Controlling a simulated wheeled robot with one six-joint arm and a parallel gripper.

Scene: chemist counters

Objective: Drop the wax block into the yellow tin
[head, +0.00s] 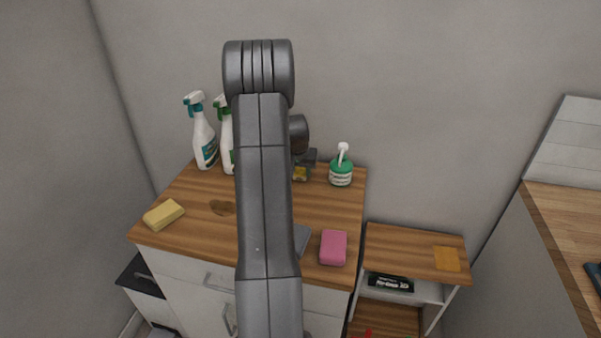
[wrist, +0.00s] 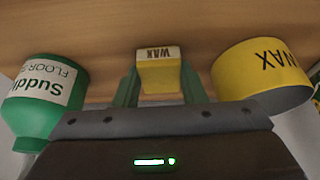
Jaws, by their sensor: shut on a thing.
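The wax block (wrist: 158,70) is a small yellow block with a white band marked WAX. It sits between the green fingers of my gripper (wrist: 158,88), which is shut on it, in the wrist view. The yellow tin (wrist: 262,72), a round yellow container with WAX lettering, is to the right of the gripper in that view, apart from the block. In the head view my gripper (head: 305,165) is at the back of the wooden counter, partly behind my arm. A small yellow patch shows there; I cannot tell whether it is block or tin.
A green bottle (head: 341,173) stands right of the gripper; it also shows in the wrist view (wrist: 42,105). White spray bottles (head: 204,135) stand at the back left. A yellow sponge (head: 164,215) and a pink block (head: 333,248) lie nearer the front. A lower shelf (head: 400,251) is at right.

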